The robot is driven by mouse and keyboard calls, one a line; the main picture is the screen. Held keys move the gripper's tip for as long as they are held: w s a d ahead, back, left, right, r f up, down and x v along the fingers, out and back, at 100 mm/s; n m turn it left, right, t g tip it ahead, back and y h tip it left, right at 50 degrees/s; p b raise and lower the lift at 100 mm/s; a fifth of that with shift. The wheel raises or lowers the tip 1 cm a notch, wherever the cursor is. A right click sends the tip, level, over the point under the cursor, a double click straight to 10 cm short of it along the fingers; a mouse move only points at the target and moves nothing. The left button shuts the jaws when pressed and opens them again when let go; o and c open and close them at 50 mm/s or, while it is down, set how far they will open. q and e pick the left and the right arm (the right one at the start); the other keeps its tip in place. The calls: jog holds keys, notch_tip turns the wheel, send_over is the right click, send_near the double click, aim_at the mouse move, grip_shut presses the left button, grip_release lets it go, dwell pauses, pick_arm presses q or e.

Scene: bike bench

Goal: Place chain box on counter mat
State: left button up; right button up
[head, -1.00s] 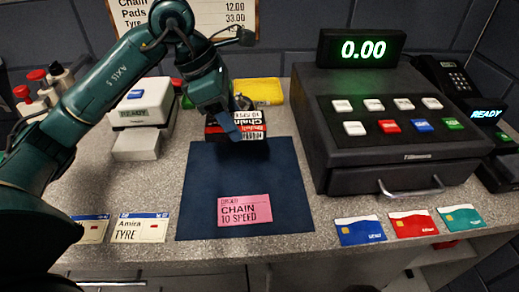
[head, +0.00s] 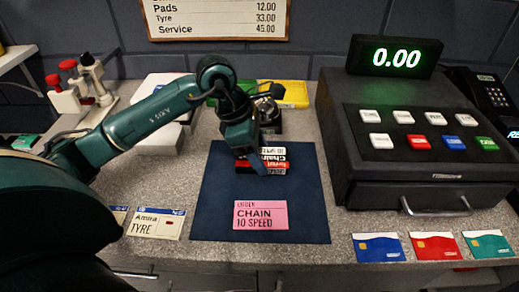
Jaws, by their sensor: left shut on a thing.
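The chain box (head: 273,157), red, white and black with "Chain" lettering, is at the upper middle of the dark blue counter mat (head: 216,203) in the head view. My left gripper (head: 254,162) is shut on the chain box, coming from above and the left. Part of the box is hidden behind the gripper. The box appears low over the mat; I cannot tell whether it touches. A pink order card (head: 262,215) reading "CHAIN 10 SPEED" lies on the mat in front of the box. My right gripper is not in view.
A cash register (head: 420,150) with a 0.00 display stands right of the mat. Bank cards (head: 379,247) lie along the front right edge. A "TYRE" card (head: 155,223) lies left of the mat. A yellow item (head: 292,94) and a dark metallic object (head: 268,112) are behind.

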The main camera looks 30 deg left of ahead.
pick_arm(q)
jog(key=o, duration=0.7)
jog(key=shift+f, duration=0.15)
jog(key=o, duration=0.5)
jog(key=shift+r, duration=0.35)
jog(key=v, duration=1.1)
jog(key=shift+a+r+b, duration=0.1)
jog(key=shift+r+b, duration=0.25)
